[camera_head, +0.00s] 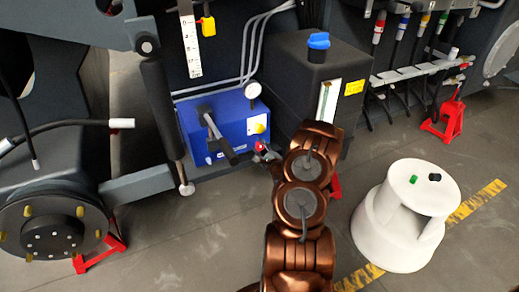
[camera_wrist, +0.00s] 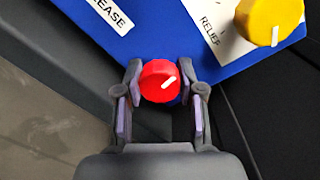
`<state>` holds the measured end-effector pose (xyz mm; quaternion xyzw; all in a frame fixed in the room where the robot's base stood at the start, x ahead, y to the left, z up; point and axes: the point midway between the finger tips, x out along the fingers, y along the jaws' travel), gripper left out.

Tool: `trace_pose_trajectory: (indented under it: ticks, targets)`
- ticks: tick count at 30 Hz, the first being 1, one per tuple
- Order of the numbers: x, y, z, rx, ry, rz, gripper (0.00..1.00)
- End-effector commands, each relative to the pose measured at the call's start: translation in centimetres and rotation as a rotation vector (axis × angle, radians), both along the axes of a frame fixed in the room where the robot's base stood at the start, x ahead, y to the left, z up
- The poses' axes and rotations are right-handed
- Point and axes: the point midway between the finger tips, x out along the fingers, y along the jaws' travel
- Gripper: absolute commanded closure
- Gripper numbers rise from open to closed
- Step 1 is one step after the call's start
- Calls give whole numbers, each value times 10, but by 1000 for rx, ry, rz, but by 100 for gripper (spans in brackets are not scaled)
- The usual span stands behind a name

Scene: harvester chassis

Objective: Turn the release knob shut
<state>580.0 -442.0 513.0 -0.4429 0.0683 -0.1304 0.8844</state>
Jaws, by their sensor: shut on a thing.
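The release knob (camera_wrist: 160,82) is red with a white pointer line and sits at the edge of the blue unit (camera_wrist: 170,28). A label ending in "EASE" (camera_wrist: 110,14) is on the blue face.
A yellow knob (camera_wrist: 257,20) beside a "RELIEF" label is at the upper right in the wrist view. A black lever (camera_head: 220,140) juts from the blue unit. A dark tank (camera_head: 318,75) stands right of it. A white step stool (camera_head: 405,215) is on the floor.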

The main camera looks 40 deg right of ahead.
Motion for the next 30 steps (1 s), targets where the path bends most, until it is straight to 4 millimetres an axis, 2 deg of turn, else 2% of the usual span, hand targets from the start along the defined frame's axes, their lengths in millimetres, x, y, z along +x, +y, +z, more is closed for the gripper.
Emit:
trace_pose_trajectory:
  ticks: [10,26,27,30]
  targets:
    - [2,1,2,126,-47,4,97]
    - [2,1,2,148,-55,6,97]
    - [2,1,2,148,-55,6,60]
    - [2,1,2,150,-55,4,49]
